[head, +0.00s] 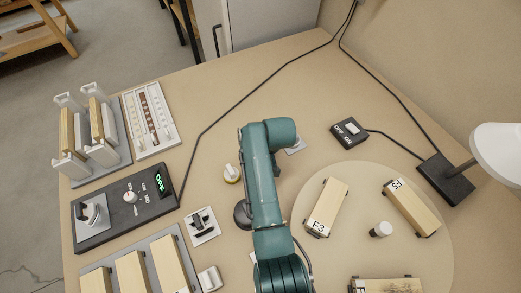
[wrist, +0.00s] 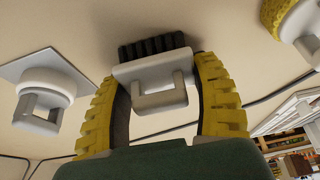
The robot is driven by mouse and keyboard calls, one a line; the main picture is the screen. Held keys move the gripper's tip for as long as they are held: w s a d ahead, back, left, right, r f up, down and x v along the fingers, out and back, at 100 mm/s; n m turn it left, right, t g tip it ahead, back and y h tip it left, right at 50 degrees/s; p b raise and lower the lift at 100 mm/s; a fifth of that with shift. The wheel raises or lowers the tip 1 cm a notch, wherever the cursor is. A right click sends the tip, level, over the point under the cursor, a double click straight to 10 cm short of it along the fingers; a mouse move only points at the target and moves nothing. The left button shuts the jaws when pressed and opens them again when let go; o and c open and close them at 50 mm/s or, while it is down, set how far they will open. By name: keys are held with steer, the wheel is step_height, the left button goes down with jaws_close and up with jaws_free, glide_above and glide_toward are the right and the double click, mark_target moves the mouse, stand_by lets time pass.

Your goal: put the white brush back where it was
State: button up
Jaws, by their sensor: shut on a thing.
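The white brush (wrist: 155,72) shows in the wrist view, with a white loop handle and a block of dark bristles on its far side. My gripper (wrist: 163,84) has yellow ribbed fingers, one on each side of the brush, and is shut on it. I cannot tell whether the bristles touch the bench. In the head view my teal arm covers the middle of the bench, and the gripper and brush are hidden behind it.
A white-handled piece on a square plate (wrist: 45,88) and a yellow-and-white piece (wrist: 292,22) flank the gripper. A round board (head: 355,190) with wooden blocks lies right. A switch box (head: 349,131), control panel (head: 125,208) and white tray (head: 150,121) stand around. Cables cross the bench.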

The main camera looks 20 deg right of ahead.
steer(key=shift+f, duration=0.2)
steer(key=o, duration=1.1)
steer(key=shift+s, duration=0.1)
